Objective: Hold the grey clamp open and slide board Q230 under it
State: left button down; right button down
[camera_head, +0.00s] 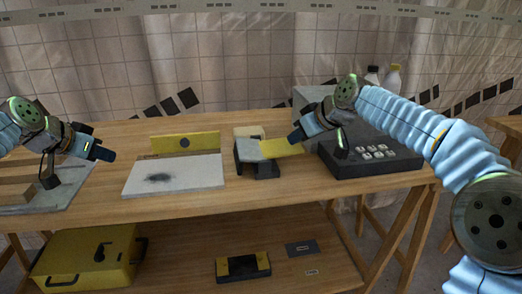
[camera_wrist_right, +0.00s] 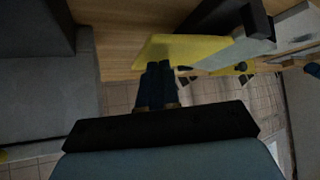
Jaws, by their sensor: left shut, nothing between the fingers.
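The grey clamp (camera_head: 248,150) stands on the table on a dark base, with a yellow plate (camera_head: 281,148) sticking out to its right. My right gripper (camera_head: 296,139) is at the free end of this plate. In the right wrist view its fingers lie close together, with their tips against the yellow plate (camera_wrist_right: 185,52); I cannot tell whether they press on it from above or below. My left gripper (camera_head: 112,155) is shut and empty, above the left part of the table. A pale board (camera_head: 195,178) with a dark smudge lies left of the clamp. I can read no Q230 label.
A yellow strip (camera_head: 207,142) with a dark dot stands behind the pale board. A dark box with pale buttons (camera_head: 353,160) is at the right. A yellow case (camera_head: 85,262), a black-and-yellow block (camera_head: 243,266) and small labelled plates (camera_head: 302,248) lie on the lower shelf.

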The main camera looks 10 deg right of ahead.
aim_at(156, 171)
dwell(0.4)
dwell(0.7)
pick_arm(q)
jog(key=shift+f, duration=2.5)
jog(key=shift+d, duration=0.4)
jog(key=shift+d, duration=4.45)
jog(key=shift+a, duration=1.75)
notch_tip(156, 171, up, 8)
